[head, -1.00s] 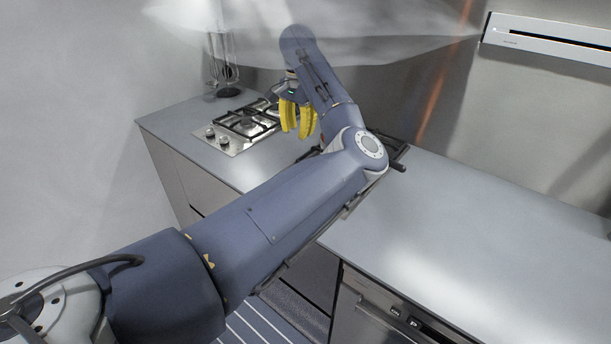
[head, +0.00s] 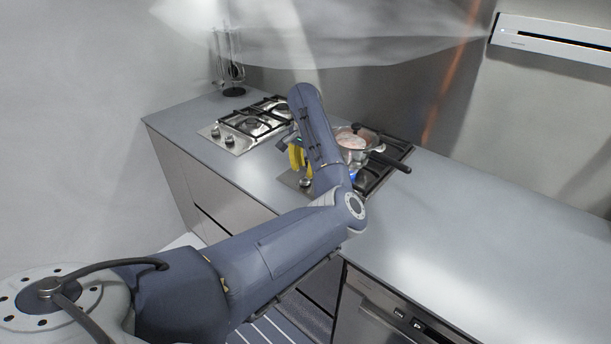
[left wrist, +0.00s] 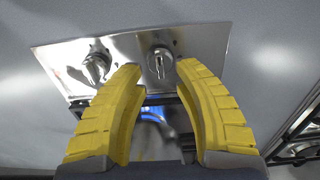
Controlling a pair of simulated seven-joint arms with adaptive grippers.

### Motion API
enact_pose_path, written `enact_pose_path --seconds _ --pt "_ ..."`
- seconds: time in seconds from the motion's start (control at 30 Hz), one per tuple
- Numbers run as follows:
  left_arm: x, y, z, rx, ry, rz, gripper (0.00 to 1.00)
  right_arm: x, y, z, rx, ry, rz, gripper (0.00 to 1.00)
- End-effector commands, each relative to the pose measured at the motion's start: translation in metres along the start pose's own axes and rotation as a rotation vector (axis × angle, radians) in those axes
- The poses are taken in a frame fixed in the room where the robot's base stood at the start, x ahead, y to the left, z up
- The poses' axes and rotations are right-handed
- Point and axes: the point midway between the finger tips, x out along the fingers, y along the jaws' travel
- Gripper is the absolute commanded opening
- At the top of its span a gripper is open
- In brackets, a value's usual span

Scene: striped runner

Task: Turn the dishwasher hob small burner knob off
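The nearer hob (head: 291,178) is a steel plate set in the counter, partly hidden by my left arm. One of its knobs (head: 305,183) shows at its front edge. In the left wrist view two knobs show, a left knob (left wrist: 97,64) and a right knob (left wrist: 160,62). I cannot tell which serves the small burner. A blue flame (left wrist: 152,115) burns behind them and also shows in the head view (head: 352,174). My left gripper (head: 298,157) has yellow fingers, apart and empty. In the left wrist view its fingertips (left wrist: 160,68) frame the right knob; contact cannot be told.
A pan (head: 354,146) with food and a dark handle (head: 390,162) stands on the nearer hob, just right of my left forearm. A second hob (head: 250,122) with knobs lies to the left. A utensil stand (head: 232,75) is in the back corner. The right counter (head: 480,220) is clear.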

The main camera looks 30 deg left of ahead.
Motion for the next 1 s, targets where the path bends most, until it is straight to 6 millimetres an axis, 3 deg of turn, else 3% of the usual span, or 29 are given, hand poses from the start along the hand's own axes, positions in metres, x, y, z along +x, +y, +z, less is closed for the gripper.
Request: enact_pose_path --seconds 0.3,0.73,1.0 --pt "0.026 0.0 0.0 0.0 -0.001 -0.001 0.31 0.0 0.0 0.0 0.0 0.0 0.0 1.0" --pt "0.029 0.0 0.0 0.001 0.0 -0.001 0.32 0.0 0.0 0.0 0.0 0.0 0.0 1.0" --pt "0.029 0.0 0.0 0.001 0.0 -0.001 0.0 0.0 0.0 0.0 0.0 0.0 0.0 1.0"
